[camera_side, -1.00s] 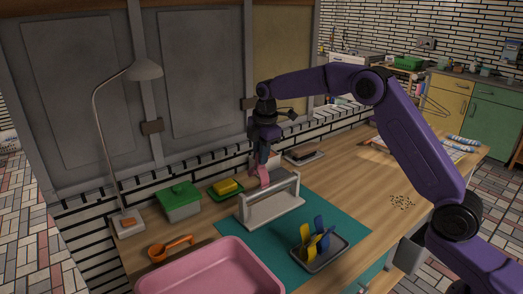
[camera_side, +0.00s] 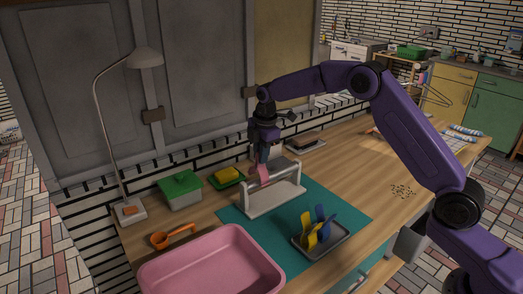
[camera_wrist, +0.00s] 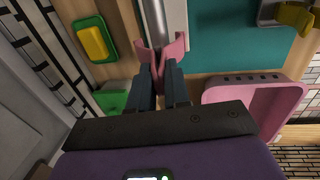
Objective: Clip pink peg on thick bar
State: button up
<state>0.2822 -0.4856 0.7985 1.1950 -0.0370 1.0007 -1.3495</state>
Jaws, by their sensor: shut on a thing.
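My gripper (camera_side: 262,157) is shut on the pink peg (camera_side: 263,174), which points down at the bar (camera_side: 284,174) of the white stand (camera_side: 276,202), near its left post. In the wrist view, my fingers (camera_wrist: 160,76) squeeze the handle end of the pink peg (camera_wrist: 179,47), and its two jaws are spread apart. The grey bar (camera_wrist: 155,16) runs in line between the spread jaws in that view. The peg overlaps the bar in the side view; I cannot tell whether they touch.
The stand is on a teal mat (camera_side: 345,215). A grey tray (camera_side: 322,249) with yellow and blue pegs is at the front right. A pink tub (camera_side: 212,270) lies front left. A green dish with a yellow block (camera_side: 228,174) and a green-lidded box (camera_side: 181,190) are behind.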

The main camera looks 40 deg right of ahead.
jog(key=shift+w+f, duration=0.15)
jog(key=shift+f, duration=0.75)
jog(key=shift+w+f, duration=0.1)
jog(key=shift+f, duration=0.75)
jog(key=o, duration=1.8)
jog(key=shift+c, duration=0.2)
jog(key=shift+r, duration=0.1)
